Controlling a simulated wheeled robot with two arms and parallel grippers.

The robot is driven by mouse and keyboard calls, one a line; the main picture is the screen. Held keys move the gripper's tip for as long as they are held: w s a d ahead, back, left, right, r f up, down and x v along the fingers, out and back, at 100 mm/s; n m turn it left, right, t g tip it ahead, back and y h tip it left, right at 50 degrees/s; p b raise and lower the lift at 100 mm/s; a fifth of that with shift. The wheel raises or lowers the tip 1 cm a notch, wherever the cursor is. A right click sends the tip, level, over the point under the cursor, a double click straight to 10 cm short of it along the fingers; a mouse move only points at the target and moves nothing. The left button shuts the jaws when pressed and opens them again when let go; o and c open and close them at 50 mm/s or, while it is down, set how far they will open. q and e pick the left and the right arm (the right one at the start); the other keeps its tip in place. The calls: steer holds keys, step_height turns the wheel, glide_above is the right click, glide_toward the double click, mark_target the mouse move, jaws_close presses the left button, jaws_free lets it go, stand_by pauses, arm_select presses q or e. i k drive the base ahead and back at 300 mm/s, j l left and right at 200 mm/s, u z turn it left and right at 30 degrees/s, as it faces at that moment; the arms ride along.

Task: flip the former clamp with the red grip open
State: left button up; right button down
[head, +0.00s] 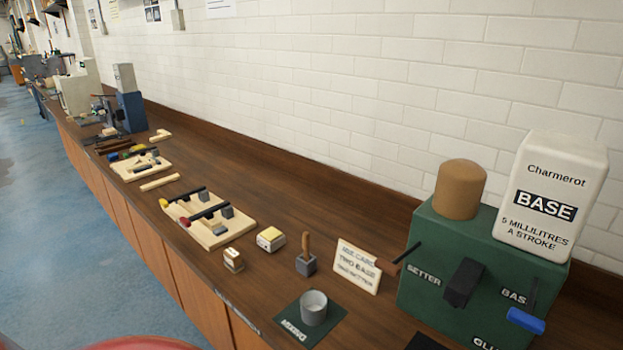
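A pale wooden former board (238,229) lies on the bench left of the middle in the head view. It carries two dark bar clamps side by side. The clamp with the red grip (185,222) is the nearer one. Its dark bar lies low across the board, with the red end towards the bench's front edge. The clamp with the yellow grip (163,203) lies behind it. Dark grey blocks stand near the bars' far ends. Details of the hinges are too small to tell. Neither of my grippers is in view.
Nearby stand a yellow-topped block (270,239), a small pale block (233,260), a brush-like tool in a grey block (306,258) and a grey cup (314,307) on a dark mat. A green dispenser (425,260) fills the right. The brick wall bounds the bench behind.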

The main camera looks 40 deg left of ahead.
mark_target(208, 213)
steer(key=u, duration=2.1)
steer(key=i+j+z, duration=0.1)
steer(key=i+j, duration=0.6)
steer(key=j, duration=0.25)
steer(key=i+j+z, duration=0.15)
steer(key=i+j, duration=0.15)
steer(key=j, duration=0.15)
steer(key=i+l, duration=0.25)
steer(key=l, duration=0.2)
